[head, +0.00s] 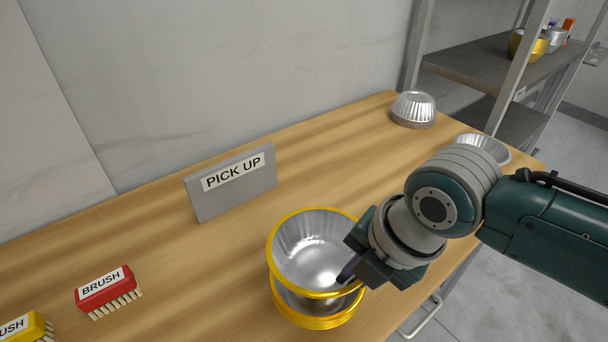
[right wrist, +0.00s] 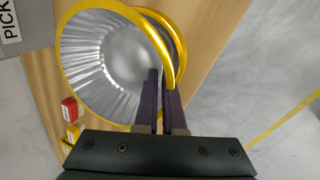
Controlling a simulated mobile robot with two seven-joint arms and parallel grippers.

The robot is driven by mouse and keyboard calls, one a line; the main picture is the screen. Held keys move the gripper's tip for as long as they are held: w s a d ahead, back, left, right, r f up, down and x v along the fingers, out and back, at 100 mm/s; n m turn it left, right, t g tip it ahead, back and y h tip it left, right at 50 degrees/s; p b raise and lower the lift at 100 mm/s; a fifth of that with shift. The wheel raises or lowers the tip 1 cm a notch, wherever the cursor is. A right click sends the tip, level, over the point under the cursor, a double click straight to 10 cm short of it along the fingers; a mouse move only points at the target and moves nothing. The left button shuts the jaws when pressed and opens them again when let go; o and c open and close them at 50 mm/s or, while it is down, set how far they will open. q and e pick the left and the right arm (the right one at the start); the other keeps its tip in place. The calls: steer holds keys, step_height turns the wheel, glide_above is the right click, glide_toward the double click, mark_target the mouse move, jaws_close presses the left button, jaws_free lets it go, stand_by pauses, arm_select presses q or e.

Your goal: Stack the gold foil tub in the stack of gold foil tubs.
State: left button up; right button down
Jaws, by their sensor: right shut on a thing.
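A gold foil tub (head: 312,245) with a gold rim and silver ribbed inside is near the table's front. My right gripper (head: 349,274) is shut on its right rim. In the right wrist view my right gripper (right wrist: 161,90) has one finger inside the tub (right wrist: 100,60) and one outside. The stack of gold foil tubs (head: 318,321) is directly below, its gold rims showing under the held tub. The stack (right wrist: 181,45) also shows behind the held tub in the right wrist view. The held tub hides most of the stack, so I cannot tell whether they touch. My left gripper is not in view.
A grey PICK UP sign (head: 232,184) stands behind the tubs. A red brush (head: 107,290) and a yellow brush (head: 28,328) lie at left. An upside-down silver tub stack (head: 413,109) and another silver tub (head: 484,148) are at the far right end of the table (head: 330,150).

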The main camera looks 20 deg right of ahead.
steer(key=shift+f+b, duration=0.45)
steer(key=shift+f, duration=0.15)
steer(key=c, duration=1)
jaws_free()
steer(key=shift+r, duration=0.35)
steer(key=p+v, duration=0.4)
steer(key=v, duration=0.8)
steer(key=s+m, duration=0.4)
steer(key=m, duration=0.3)
steer(key=s+d+r+m+h, duration=0.1)
steer(key=s+m, duration=0.3)
steer(key=m, duration=0.4)
steer(key=s+d+r+m, duration=0.1)
steer(key=s+m, duration=0.3)
steer(key=m, duration=0.4)
steer(key=shift+s+r+t+h, duration=0.2)
steer(key=shift+s+t+h, duration=0.1)
steer(key=shift+s+h, duration=0.1)
